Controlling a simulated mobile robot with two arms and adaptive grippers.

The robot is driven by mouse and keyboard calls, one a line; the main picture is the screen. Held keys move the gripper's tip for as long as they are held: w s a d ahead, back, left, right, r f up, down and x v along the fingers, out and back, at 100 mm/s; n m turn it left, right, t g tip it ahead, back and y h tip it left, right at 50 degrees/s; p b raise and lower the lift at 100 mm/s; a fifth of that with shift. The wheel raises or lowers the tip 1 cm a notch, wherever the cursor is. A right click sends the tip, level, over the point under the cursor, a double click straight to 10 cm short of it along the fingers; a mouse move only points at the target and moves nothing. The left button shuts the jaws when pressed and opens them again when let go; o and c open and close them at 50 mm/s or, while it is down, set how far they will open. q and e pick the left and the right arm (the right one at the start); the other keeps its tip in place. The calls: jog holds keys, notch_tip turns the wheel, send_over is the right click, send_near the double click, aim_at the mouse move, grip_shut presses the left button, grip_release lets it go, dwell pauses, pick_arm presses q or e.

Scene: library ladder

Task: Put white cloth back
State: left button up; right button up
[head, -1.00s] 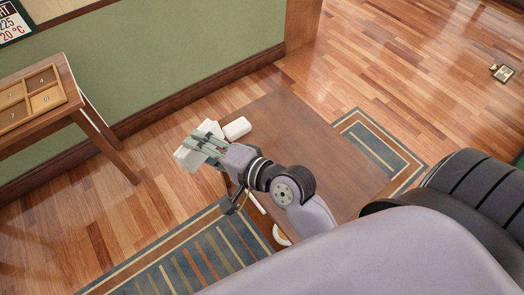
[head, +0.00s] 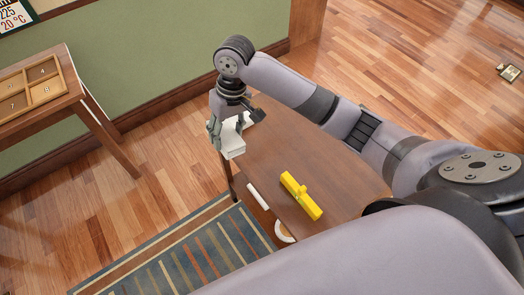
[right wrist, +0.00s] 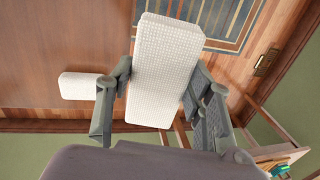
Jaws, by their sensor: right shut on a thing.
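A white cloth (head: 232,143), folded into a long pad with a woven surface, is at the far left end of the brown table (head: 270,150). My right gripper (head: 226,130) is shut on this cloth, with a finger at each side. In the right wrist view the cloth (right wrist: 165,70) lies between the two fingers (right wrist: 160,75). A second, smaller white pad (right wrist: 82,86) lies on the wood to the left of it, apart from the gripper. In the head view the gripper hides part of the cloth. My left gripper is not in view.
A yellow tool (head: 301,196), a white stick (head: 257,196) and a white curved piece (head: 285,232) are by the table's near side. A side table with a compartment tray (head: 32,88) stands at the left by the green wall. A striped rug (head: 180,250) lies in front.

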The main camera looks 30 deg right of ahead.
jog(key=d+r+h, duration=0.2)
jog(key=d+r, duration=0.3)
jog(key=d, duration=0.6)
send_over(264, 152)
notch_tip(264, 152, down, 15)
jog(key=shift+r, duration=0.1)
notch_tip(264, 152, down, 5)
jog(key=shift+f, duration=0.15)
jog(key=o, duration=1)
jog(key=shift+o, duration=0.2)
notch_tip(264, 152, up, 12)
jog(key=shift+a, duration=0.1)
